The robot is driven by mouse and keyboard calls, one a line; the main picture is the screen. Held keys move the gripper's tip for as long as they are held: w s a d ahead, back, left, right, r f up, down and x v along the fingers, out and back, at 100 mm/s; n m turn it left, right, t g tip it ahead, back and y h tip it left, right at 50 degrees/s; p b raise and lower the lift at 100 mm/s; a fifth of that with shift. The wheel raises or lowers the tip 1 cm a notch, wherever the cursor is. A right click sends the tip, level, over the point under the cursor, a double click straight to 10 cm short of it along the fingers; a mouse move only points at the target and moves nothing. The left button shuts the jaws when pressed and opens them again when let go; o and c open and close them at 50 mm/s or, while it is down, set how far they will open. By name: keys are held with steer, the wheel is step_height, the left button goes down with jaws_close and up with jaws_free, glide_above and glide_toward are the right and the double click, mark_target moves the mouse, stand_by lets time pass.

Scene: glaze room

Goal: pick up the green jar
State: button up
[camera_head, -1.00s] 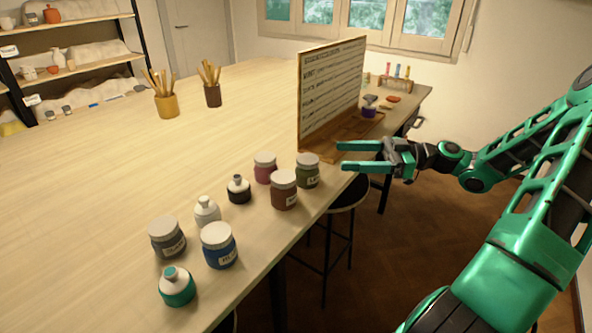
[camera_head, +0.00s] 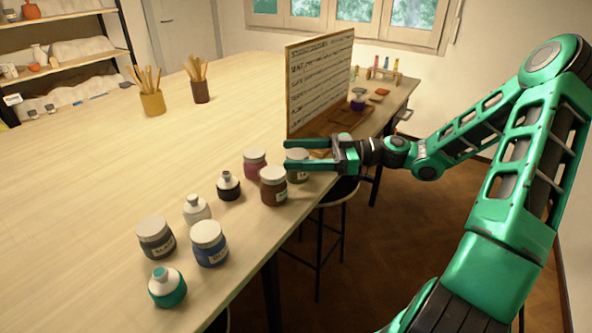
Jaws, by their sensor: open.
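The green jar (camera_head: 298,177) is a squat olive-green jar with a pale lid. It stands upright near the table's right edge, partly hidden by my gripper. My gripper (camera_head: 289,154) is open and empty, its two green fingers pointing left. In the picture the fingers cross the jar's lid and upper part. I cannot tell whether they are around the jar, above it or nearer to me.
A brown jar (camera_head: 273,186) and a maroon jar (camera_head: 255,163) stand close by the green jar. Several other jars and bottles run toward the near table edge. A notice board (camera_head: 318,85) stands just behind. A stool (camera_head: 335,192) is beside the table (camera_head: 90,180).

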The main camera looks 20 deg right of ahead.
steer(key=c, duration=1.3)
steer(key=shift+c, duration=0.2)
